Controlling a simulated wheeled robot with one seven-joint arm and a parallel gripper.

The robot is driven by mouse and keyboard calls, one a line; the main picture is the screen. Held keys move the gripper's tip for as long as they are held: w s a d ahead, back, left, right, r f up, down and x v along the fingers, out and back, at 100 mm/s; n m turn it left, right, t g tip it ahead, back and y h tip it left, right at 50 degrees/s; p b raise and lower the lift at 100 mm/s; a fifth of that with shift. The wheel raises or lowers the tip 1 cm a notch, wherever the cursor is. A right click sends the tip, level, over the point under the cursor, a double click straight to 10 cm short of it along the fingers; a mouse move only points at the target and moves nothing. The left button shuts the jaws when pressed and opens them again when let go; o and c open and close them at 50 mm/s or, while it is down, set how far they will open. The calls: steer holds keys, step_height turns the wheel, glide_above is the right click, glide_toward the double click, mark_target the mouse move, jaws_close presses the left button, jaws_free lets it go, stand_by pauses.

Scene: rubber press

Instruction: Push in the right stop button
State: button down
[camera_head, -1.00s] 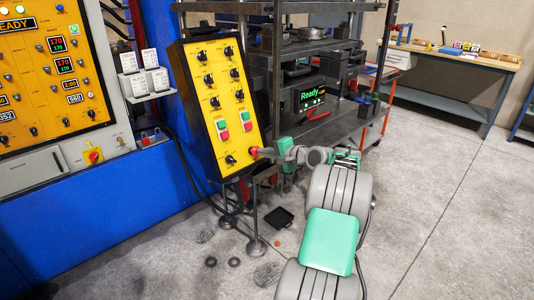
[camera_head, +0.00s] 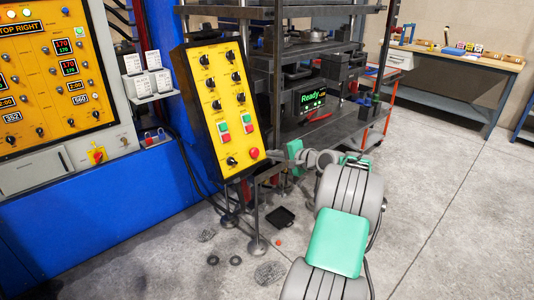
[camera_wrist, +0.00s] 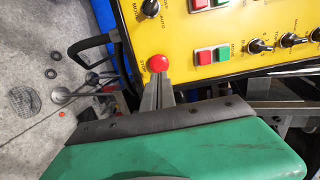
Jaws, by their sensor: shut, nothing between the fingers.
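The right stop button (camera_head: 254,153) is a red round knob at the lower right of the tilted yellow control panel (camera_head: 207,133). In the wrist view the red button (camera_wrist: 158,63) shows whole, just beyond the fingertips. My gripper (camera_wrist: 158,82) is shut and empty, its thin grey fingers pointing at the button. In the head view the fingers are small and hard to make out, just right of the button, and the button is uncovered. The large panel's display (camera_head: 22,29) at the left reads "TOP RIGHT", cut off at the picture edge.
Red and green buttons (camera_wrist: 213,55) and several black knobs share the yellow panel. A dark metal shelf (camera_head: 315,130) with a "Ready" screen (camera_head: 312,98) stands behind my arm. A blue machine base (camera_head: 100,215) is at the left. Open concrete floor lies to the right.

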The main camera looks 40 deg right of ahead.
steer(key=v, duration=0.8)
steer(key=shift+s, duration=0.15)
